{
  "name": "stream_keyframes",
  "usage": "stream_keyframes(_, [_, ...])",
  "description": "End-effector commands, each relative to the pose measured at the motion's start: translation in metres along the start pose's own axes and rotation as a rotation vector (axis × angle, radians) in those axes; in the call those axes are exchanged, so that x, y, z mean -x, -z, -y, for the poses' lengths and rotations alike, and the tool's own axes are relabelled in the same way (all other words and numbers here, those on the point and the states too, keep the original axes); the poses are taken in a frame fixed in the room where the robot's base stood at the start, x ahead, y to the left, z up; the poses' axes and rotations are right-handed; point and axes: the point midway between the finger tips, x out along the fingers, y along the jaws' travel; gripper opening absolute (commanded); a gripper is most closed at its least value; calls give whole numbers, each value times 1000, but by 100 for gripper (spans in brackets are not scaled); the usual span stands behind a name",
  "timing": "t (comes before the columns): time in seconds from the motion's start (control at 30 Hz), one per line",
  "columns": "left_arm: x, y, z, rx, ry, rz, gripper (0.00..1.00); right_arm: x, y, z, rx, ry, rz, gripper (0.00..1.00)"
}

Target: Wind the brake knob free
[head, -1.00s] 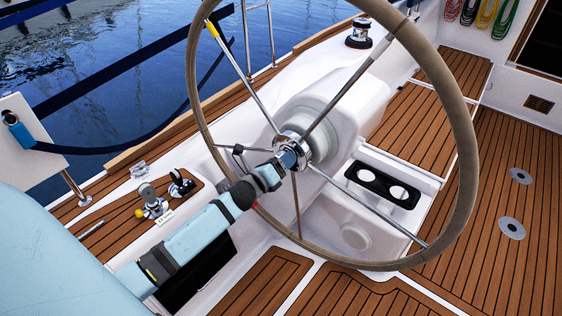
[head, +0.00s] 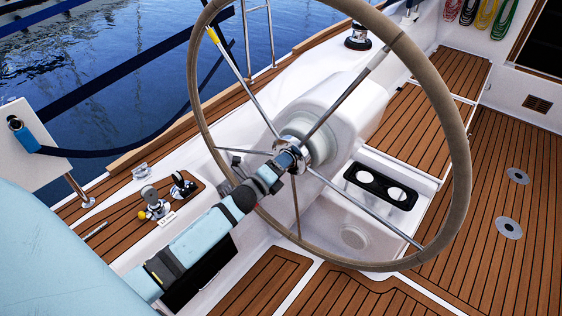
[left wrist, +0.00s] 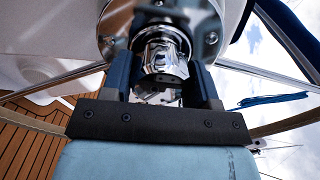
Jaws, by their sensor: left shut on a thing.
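The brake knob (left wrist: 162,58) is a chrome, fluted knob at the centre of the steering wheel's hub. My left gripper (left wrist: 160,82) has its two dark blue fingers on either side of the knob, shut on it. In the head view my left gripper (head: 287,160) reaches the hub from the lower left and hides most of the knob. The steering wheel (head: 461,150) has a tan rim and chrome spokes, one with yellow tape near the top left. My right gripper is not in view.
A white pedestal (head: 350,100) stands behind the wheel. Control levers (head: 153,205) sit on a teak panel at the left. A cup holder (head: 381,188) is right of the hub. Teak deck (head: 500,270) lies open at the right; spokes pass close around my gripper.

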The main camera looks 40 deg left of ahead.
Motion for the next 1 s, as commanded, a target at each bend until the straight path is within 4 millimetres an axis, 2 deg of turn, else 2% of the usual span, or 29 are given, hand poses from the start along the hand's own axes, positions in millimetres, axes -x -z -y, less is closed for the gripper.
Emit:
stream_keyframes(0.83, [0, -2, 4, 806, -2, 1, 31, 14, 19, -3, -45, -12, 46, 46])
stream_keyframes(1.0, [0, -2, 4, 968, -2, 0, 31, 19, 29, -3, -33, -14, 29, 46])
